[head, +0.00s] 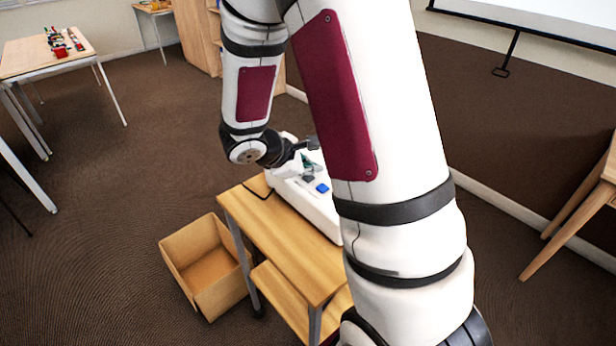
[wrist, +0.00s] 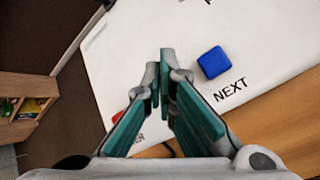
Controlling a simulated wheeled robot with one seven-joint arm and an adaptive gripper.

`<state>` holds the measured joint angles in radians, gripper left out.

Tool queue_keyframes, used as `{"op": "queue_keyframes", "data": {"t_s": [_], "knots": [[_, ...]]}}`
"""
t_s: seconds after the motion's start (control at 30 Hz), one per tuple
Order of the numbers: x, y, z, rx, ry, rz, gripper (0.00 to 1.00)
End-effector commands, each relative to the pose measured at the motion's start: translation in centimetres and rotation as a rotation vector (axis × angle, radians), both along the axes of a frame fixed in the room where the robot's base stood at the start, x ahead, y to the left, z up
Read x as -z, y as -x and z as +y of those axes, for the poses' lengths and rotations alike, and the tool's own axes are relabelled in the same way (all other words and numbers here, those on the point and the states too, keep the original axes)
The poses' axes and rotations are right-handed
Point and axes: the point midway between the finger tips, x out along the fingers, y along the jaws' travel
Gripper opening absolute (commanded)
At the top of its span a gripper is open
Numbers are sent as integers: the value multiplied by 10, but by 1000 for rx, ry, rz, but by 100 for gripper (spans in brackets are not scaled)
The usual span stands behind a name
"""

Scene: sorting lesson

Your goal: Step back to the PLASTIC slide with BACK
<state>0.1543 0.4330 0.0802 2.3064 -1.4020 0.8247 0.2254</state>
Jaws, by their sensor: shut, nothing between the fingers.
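A white projector-like device (head: 310,207) sits on a small wooden cart. Its top carries a blue button (head: 322,188), which also shows in the wrist view (wrist: 213,62) beside the printed word NEXT. A red button (wrist: 117,117) is partly hidden behind my fingers, with a label ending in ER. No button labelled BACK can be made out; part of the panel is hidden by my gripper. My gripper (wrist: 160,80), with teal finger pads, is shut and empty, left of the blue button in the wrist view. In the head view my gripper (head: 308,160) is above the device top.
The wooden cart (head: 285,246) has an open cardboard box (head: 190,262) on the floor at its left. A white screen (head: 540,12) hangs at top right; only its lower part shows, without readable text. A table (head: 45,62) with small coloured items stands at far left.

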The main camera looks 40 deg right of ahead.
Motion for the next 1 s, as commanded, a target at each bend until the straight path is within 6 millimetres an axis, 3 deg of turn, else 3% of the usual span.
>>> {"op": "queue_keyframes", "data": {"t_s": [1.0], "knots": [[8, 0, 0, 0, 0, 0, 0]]}}
